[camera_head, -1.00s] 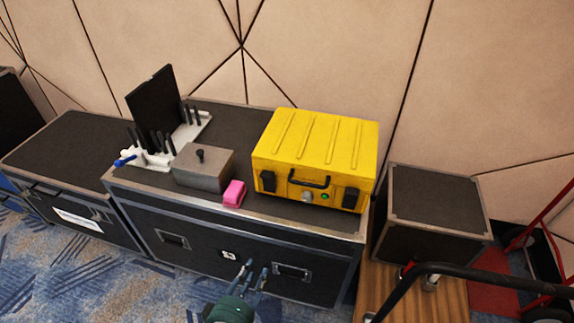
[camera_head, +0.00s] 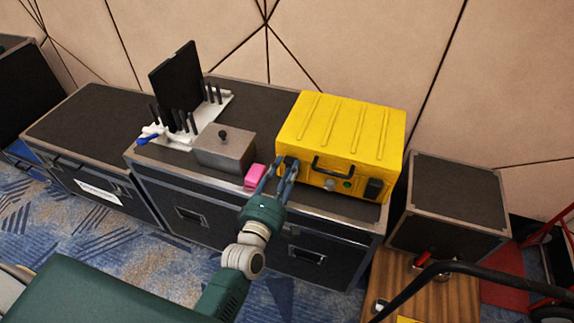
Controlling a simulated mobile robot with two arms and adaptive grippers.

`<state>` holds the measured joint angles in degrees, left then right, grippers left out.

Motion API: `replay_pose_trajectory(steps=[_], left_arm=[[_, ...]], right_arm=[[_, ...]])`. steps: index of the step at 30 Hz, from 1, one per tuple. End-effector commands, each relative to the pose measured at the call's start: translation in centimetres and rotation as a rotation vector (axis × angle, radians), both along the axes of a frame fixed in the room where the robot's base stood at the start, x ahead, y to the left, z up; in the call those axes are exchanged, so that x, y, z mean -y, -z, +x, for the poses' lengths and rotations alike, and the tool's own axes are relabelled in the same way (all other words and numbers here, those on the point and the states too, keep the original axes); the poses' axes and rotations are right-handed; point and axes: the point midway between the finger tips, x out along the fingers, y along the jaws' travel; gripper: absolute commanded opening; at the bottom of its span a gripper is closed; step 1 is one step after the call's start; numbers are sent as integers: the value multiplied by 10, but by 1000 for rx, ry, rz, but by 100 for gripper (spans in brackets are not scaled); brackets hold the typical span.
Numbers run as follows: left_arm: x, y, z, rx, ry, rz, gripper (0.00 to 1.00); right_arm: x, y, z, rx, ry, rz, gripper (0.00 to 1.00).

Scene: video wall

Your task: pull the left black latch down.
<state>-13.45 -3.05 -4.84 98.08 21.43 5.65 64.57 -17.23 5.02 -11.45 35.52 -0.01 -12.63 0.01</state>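The yellow case (camera_head: 340,130) sits on the right part of the dark flight case's top. Its front has a black handle (camera_head: 333,169) in the middle and a right black latch (camera_head: 374,188). The left black latch (camera_head: 289,162) is at the front's left end, partly hidden by my gripper. My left gripper (camera_head: 284,170) is in front of the case's left end, with its two fingers apart and pointing up at the left latch. The right finger overlaps the latch; I cannot tell whether it touches. My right gripper is not in view.
A pink block (camera_head: 255,176) lies close to the left of my gripper. A grey box with a knob (camera_head: 225,150) and a white rack (camera_head: 212,112) stand further left. The flight case (camera_head: 330,205) has a metal-edged top. A speaker-like box (camera_head: 455,195) stands to the right.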

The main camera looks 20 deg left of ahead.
Motion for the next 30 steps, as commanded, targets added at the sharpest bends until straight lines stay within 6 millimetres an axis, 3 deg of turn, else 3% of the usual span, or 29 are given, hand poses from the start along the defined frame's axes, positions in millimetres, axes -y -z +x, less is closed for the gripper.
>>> replay_pose_trajectory(steps=[4, 12, 13, 18, 30], left_arm=[[0, 0, 10, 0, 0, -1, 31], [0, 1, 11, -1, 0, 0, 31], [0, 1, 11, -1, 0, 0, 29], [0, 0, 11, -1, 0, 0, 0], [0, 2, 9, -1, 0, 1, 0]], right_arm=[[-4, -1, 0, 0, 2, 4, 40], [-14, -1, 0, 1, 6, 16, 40], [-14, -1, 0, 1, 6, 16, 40], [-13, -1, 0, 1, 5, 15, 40], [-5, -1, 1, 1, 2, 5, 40]])
